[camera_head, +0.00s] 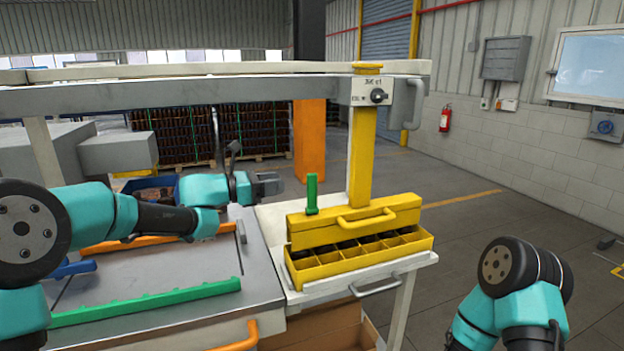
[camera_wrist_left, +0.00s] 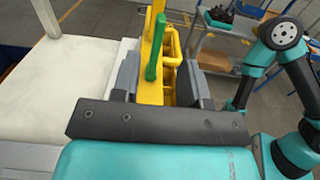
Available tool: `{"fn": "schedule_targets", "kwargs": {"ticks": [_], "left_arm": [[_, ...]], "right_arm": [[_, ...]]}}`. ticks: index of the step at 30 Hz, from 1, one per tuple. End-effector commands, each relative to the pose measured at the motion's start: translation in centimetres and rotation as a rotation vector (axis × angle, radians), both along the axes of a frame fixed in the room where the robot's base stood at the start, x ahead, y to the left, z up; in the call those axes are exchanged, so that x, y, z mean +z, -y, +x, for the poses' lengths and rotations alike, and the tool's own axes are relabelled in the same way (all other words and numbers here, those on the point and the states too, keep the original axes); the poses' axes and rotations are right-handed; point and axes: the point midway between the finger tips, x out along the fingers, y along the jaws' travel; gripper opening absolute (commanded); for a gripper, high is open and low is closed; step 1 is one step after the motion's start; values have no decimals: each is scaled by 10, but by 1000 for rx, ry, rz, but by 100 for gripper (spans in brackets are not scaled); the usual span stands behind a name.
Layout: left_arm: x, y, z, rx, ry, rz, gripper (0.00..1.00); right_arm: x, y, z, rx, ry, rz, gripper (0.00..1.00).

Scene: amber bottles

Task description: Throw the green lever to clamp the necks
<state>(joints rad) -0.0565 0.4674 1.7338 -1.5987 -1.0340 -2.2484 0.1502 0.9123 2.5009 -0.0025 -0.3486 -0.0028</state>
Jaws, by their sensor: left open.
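The green lever (camera_head: 311,194) stands upright at the left end of the yellow clamp bar (camera_head: 385,212), which has a yellow handle on its front. The bar sits over a divided yellow crate (camera_head: 362,262); dark bottle tops partly show in its compartments. My left gripper (camera_head: 268,184) is open and empty, left of the lever and pointing toward it. In the left wrist view the lever (camera_wrist_left: 155,48) shows beyond and between the open fingers of that gripper (camera_wrist_left: 158,80). I see no contact with it. My right gripper is out of view; only its arm shows.
A yellow post (camera_head: 361,150) rises behind the clamp bar to an overhead beam with a switch box (camera_head: 372,91). A green rail (camera_head: 150,301) and an orange rail (camera_head: 150,238) lie on the grey table at left. Open floor lies to the right.

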Motion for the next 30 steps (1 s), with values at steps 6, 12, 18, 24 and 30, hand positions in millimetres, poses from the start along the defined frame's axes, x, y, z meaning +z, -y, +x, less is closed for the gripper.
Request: {"fn": "schedule_targets", "kwargs": {"ticks": [6,12,18,24,30], "left_arm": [[-1,37,13,-3,0,1,40],[-1,68,25,-2,-1,1,40],[-1,90,33,0,-1,0,40],[0,96,36,0,0,0,40],[0,96,36,0,-1,0,40]], "right_arm": [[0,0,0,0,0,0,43],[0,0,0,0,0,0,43],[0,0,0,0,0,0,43],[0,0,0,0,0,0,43],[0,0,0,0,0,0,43]]}}
